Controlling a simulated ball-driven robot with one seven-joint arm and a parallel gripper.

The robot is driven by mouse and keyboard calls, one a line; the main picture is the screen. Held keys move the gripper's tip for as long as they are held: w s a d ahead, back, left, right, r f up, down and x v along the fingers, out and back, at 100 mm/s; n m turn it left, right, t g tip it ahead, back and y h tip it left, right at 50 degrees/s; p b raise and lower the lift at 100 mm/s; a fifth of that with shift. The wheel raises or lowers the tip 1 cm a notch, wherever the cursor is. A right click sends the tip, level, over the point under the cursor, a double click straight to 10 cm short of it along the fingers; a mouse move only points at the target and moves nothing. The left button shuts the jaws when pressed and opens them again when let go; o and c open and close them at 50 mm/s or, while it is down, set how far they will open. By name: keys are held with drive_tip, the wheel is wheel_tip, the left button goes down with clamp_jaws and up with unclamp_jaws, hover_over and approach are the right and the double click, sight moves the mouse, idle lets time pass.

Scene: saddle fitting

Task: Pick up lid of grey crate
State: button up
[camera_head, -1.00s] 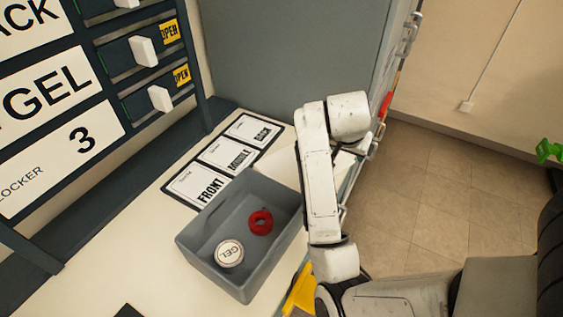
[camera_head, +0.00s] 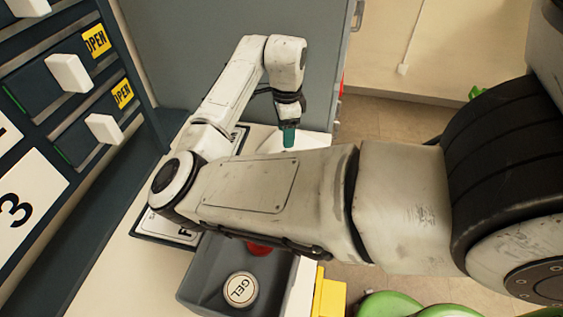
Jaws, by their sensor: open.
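The grey crate (camera_head: 208,267) stands open on the pale worktop at the bottom of the view. A round white tin marked GEL (camera_head: 240,289) and a red object (camera_head: 258,249) lie in it, the red one mostly hidden by my arm. I cannot make out a lid for certain. A pale flat piece (camera_head: 315,143) lies on the worktop behind the crate, partly covered by my arm. My gripper (camera_head: 288,140) is open, with dark teal fingers pointing down over this piece. I cannot tell whether they touch it.
Drawers with white handles (camera_head: 104,128) and OPEN labels stand at the left. A grey panel (camera_head: 200,45) rises behind the worktop. A label board (camera_head: 150,225) lies beside the crate, mostly under my arm. A yellow object (camera_head: 330,297) is right of the crate.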

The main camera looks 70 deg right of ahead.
drive_tip(key=shift+w+a+f+p, duration=0.1)
drive_tip(key=shift+f+p, duration=0.35)
drive_tip(key=shift+f, duration=3.4)
clamp_jaws()
